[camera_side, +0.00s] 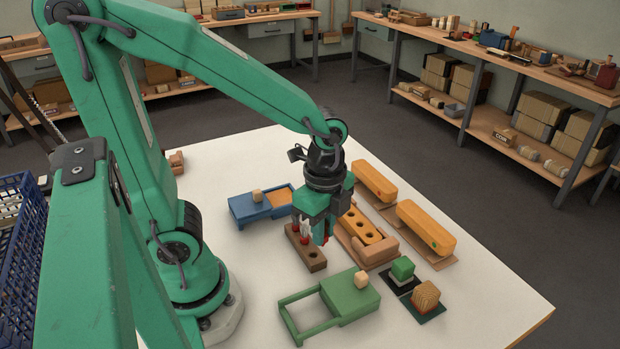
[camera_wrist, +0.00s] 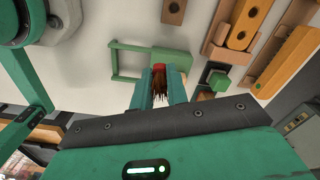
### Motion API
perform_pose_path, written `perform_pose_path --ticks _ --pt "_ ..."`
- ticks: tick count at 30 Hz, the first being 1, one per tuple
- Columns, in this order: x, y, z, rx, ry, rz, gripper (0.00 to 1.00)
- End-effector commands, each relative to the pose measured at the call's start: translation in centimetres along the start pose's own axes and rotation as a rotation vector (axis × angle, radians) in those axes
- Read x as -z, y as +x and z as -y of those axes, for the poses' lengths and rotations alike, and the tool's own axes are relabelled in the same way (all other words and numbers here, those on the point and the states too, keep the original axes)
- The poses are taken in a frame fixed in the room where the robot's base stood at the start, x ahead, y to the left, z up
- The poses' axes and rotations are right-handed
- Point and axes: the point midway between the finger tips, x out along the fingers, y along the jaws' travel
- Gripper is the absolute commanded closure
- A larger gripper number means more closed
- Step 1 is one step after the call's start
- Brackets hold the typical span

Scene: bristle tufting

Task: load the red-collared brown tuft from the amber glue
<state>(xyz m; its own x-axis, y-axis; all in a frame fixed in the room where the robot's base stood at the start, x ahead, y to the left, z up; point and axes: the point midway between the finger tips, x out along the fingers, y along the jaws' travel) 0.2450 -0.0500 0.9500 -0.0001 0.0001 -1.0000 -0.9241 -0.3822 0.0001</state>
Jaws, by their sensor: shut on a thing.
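My gripper (camera_side: 318,238) hangs over the middle of the white table, fingers pointing down. In the wrist view its two green fingers (camera_wrist: 161,88) are shut on a brown tuft (camera_wrist: 160,85) with a red collar (camera_wrist: 160,67). Bristles show between the fingers. A blue box (camera_side: 248,211) has an open tray with an amber surface (camera_side: 284,197), perhaps the glue. The gripper is clear to the right of it.
An orange block with holes (camera_side: 358,224) stands behind the gripper, beside a tan block (camera_side: 372,251). Two rounded orange bodies (camera_side: 375,182) lie farther back. A green box (camera_side: 352,296) with an open frame is in front. A green cube (camera_side: 402,268) and bristle block (camera_side: 426,296) sit right.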

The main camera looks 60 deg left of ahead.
Motion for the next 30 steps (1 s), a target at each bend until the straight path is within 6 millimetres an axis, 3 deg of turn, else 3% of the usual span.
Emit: perform_pose_path --ticks 14,30 --pt "-6.2 0.4 7.3 -0.002 -0.008 0.000 1.00" --pt "-16.9 1.5 12.8 -0.002 -0.007 0.000 1.00"
